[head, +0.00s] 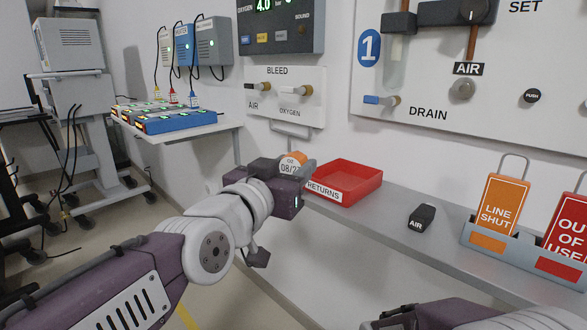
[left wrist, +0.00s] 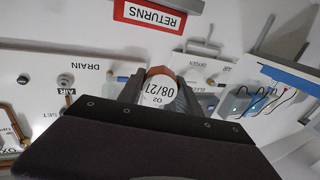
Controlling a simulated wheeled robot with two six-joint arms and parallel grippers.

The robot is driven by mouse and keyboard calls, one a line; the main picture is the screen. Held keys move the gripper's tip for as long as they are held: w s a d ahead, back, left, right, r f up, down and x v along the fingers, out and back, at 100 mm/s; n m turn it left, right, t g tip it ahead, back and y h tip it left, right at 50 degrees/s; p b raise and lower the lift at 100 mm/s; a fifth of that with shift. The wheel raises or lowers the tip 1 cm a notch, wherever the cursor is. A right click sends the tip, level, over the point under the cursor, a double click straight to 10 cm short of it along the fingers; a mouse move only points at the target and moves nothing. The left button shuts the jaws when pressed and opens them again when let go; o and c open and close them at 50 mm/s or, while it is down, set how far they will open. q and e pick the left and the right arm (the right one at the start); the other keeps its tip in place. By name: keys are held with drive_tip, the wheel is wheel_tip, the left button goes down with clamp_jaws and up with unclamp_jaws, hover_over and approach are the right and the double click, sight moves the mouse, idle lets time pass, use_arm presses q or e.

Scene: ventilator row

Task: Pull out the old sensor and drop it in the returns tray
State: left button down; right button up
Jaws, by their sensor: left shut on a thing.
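The old sensor (head: 291,168) has a white face marked O2 08/27 and an orange top. My left gripper (head: 298,172) is shut on it and holds it in the air, just left of the returns tray in the head view. In the left wrist view the sensor (left wrist: 160,90) sits between the two dark fingers (left wrist: 158,98). The red returns tray (head: 358,187) rests on the grey shelf and looks empty inside. Its RETURNS label also shows in the left wrist view (left wrist: 150,14). My right arm shows at the bottom right edge; its gripper's jaws cannot be made out.
A black block marked AIR (head: 422,217) lies on the shelf (head: 385,223) right of the tray. An orange LINE SHUT tag (head: 499,203) and a red tag (head: 568,225) stand in a holder further right. The bleed panel (head: 285,93) is on the wall behind.

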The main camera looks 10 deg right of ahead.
use_arm(q)
drive_tip(key=shift+w+d+r+p, duration=0.15)
drive_tip(key=shift+w+d+p, duration=0.1)
drive_tip(key=shift+d+p, duration=0.1)
drive_tip(key=w+d+p, duration=0.2)
drive_tip(key=w+d+f+p, duration=0.1)
drive_tip(key=w+d+p, duration=0.1)
drive_tip(key=d, duration=0.1)
drive_tip(key=w+d+p, duration=0.2)
drive_tip(key=d, duration=0.1)
drive_tip(key=shift+w+d+f, duration=0.25)
drive_tip(key=shift+w+f, duration=0.05)
drive_tip(key=shift+w+d+f+b, duration=0.2)
drive_tip(key=shift+d+f+b, duration=0.1)
drive_tip(key=shift+f, duration=0.2)
drive_tip(key=shift+w+d+f+b, duration=0.15)
drive_tip(key=shift+f+b, duration=0.1)
drive_tip(key=shift+f, duration=0.25)
drive_tip(key=shift+w+d+f, duration=0.2)
drive_tip(key=shift+d+f, duration=0.05)
drive_tip(key=shift+f, duration=0.2)
drive_tip(key=c, duration=0.7)
unclamp_jaws()
